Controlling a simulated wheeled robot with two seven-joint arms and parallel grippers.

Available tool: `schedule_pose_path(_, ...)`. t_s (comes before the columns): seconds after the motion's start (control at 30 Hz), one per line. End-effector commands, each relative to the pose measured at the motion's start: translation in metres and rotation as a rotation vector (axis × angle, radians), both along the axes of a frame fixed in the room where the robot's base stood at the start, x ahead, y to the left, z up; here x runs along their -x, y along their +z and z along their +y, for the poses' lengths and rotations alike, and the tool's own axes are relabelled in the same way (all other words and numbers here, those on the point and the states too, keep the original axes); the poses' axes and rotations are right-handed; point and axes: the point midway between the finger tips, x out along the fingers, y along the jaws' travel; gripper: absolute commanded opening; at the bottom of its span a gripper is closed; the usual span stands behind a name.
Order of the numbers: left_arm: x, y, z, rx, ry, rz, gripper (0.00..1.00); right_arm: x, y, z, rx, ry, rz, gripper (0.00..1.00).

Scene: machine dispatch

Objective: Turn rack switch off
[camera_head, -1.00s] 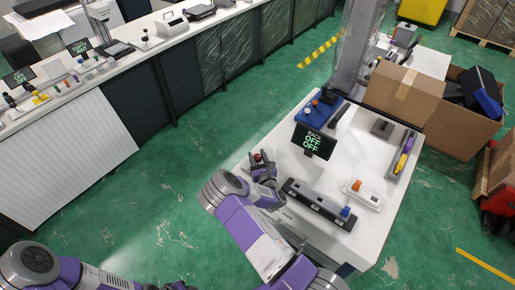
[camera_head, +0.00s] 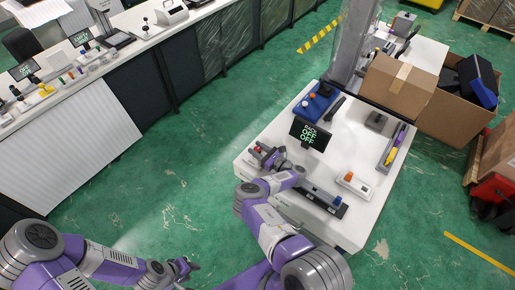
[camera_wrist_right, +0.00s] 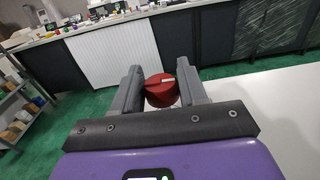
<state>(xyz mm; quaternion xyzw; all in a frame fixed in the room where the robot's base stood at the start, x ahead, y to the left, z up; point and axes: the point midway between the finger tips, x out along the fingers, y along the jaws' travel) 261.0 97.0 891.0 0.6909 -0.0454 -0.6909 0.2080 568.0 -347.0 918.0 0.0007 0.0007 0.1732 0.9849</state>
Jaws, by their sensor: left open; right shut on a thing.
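A red knob (camera_wrist_right: 160,92), which looks like the rack switch, sits between the fingers of my right gripper (camera_wrist_right: 160,80) in the right wrist view. In the head view the knob (camera_head: 258,149) is at the left edge of the white table, and my right gripper (camera_head: 270,157) is there, shut on it. A black display (camera_head: 310,134) behind it reads RACK, OFF, OFF. My left gripper (camera_head: 184,267) is open and empty, low over the green floor, away from the table.
The white table (camera_head: 325,167) also holds a blue box (camera_head: 314,105), a white box with an orange button (camera_head: 355,185), a long dark unit (camera_head: 325,200) and a grey device (camera_head: 377,122). Cardboard boxes (camera_head: 399,85) stand at the right. A long counter (camera_head: 120,55) runs along the left.

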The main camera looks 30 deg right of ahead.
Motion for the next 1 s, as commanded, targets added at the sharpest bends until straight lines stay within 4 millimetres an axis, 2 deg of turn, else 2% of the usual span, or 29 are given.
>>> schedule_pose_path(0.67, 0.0000, 0.0007, -0.0001, 0.000, 0.000, 0.000, 0.43, -0.0008, 0.0009, 0.0009, 0.000, 0.063, -0.003, 0.12)
schedule_pose_path(0.7, 0.0000, 0.0007, -0.0001, 0.000, 0.000, 0.000, 0.43, -0.0008, 0.0010, 0.0009, 0.000, 0.063, -0.003, 0.47)
schedule_pose_path(0.8, 0.0000, 0.0008, 0.0000, 0.000, 0.000, 0.000, 0.43, -0.0008, 0.0010, 0.0007, 0.001, 0.062, -0.003, 0.62)
schedule_pose_path(1.0, 0.0000, 0.0008, 0.0000, 0.000, 0.000, 0.000, 0.43, -0.0006, 0.0007, 0.0003, 0.001, 0.060, -0.003, 0.62)
